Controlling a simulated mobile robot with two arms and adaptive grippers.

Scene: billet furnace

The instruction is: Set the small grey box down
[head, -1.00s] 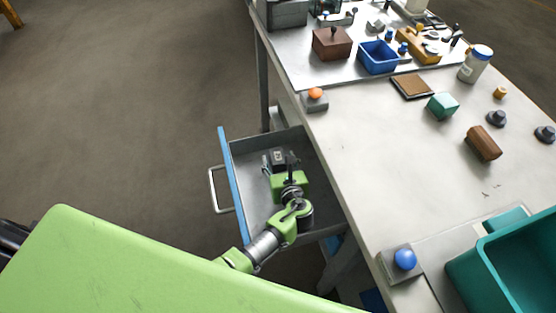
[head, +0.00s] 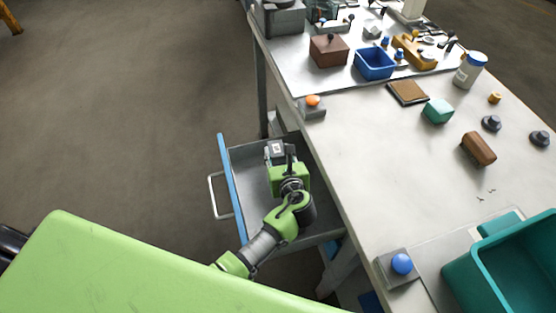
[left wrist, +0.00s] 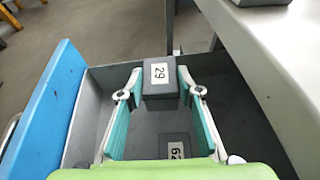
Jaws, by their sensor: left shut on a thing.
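The small grey box (head: 277,148) has a white label on top, which reads 29 in the left wrist view (left wrist: 160,84). My left gripper (head: 282,160) is shut on it, with a teal-padded finger on each side in the left wrist view (left wrist: 160,88). The box is held above or within the open drawer (head: 248,152); its exact height above the floor is hard to tell. A second grey box (left wrist: 174,146) with a partly hidden white label lies in the drawer, below and between the fingers. My right gripper is not in view.
The drawer has a blue front (head: 231,185) and sticks out from the workbench (head: 370,150). On the bench edge are an orange-button box (head: 312,107) and a blue-button box (head: 400,266). A teal bin (head: 485,275) stands at the lower right.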

